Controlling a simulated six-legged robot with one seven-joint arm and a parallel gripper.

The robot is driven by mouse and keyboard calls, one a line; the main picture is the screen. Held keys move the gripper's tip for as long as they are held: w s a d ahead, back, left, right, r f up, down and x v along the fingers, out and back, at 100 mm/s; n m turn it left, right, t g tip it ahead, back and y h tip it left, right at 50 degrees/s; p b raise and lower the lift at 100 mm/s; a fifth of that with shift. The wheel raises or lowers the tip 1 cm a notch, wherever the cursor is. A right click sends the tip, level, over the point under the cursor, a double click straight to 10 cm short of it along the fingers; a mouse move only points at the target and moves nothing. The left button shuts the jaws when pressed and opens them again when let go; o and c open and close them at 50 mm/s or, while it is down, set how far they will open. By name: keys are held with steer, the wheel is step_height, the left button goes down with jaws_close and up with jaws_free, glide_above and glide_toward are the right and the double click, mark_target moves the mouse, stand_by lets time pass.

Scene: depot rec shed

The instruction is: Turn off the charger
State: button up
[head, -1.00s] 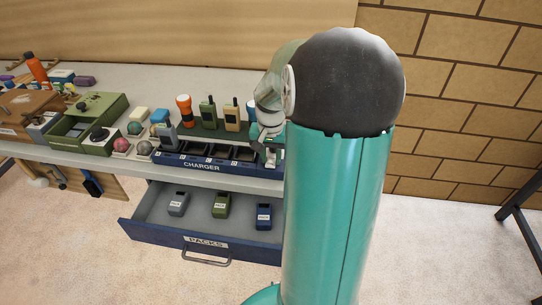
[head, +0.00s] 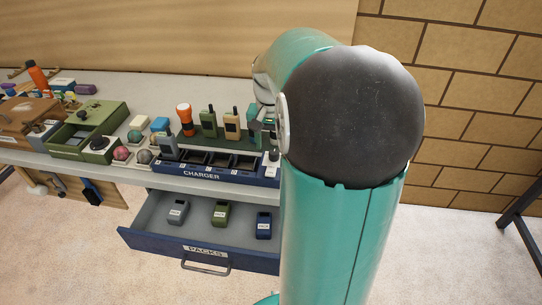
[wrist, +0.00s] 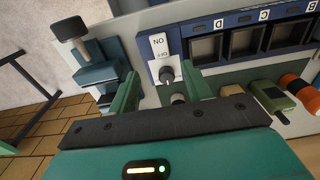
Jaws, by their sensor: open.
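The blue charger (head: 203,174) stands at the front of the bench, with a row of dark bays. At its right end is a white ON/OFF label (wrist: 159,45), upside down in the wrist view. Beside the label is a dark round knob (wrist: 167,75) with a pale mark; I cannot tell its setting for sure. My gripper (wrist: 163,77) is open and empty, its green fingers either side of the knob in the picture. I cannot tell how far above it they are. In the head view my arm partly hides the gripper and the charger's right end.
An open drawer (head: 165,240) labelled PACKS juts out below, holding several packs. Radios (head: 209,122) and an orange torch (head: 185,119) stand behind the charger. A green box (head: 111,149) and balls are to the left. A teal device (wrist: 98,72) sits beside the charger in the wrist view.

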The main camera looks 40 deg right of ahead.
step_height(320, 180, up, 5)
steer(key=shift+f, duration=0.1)
steer(key=shift+a, duration=0.1)
stand_by(0.5)
steer(key=s+a+n+t, duration=0.2)
steer(key=s+a+n, duration=0.3)
steer(key=a, duration=0.8)
steer(key=s+a+r+n+t, duration=0.1)
steer(key=s+a+n+t, duration=0.2)
steer(key=a, duration=1)
steer(key=shift+s+a+r+n, duration=0.25)
steer(key=shift+s+a+n, duration=0.05)
steer(key=shift+s+n, duration=0.9)
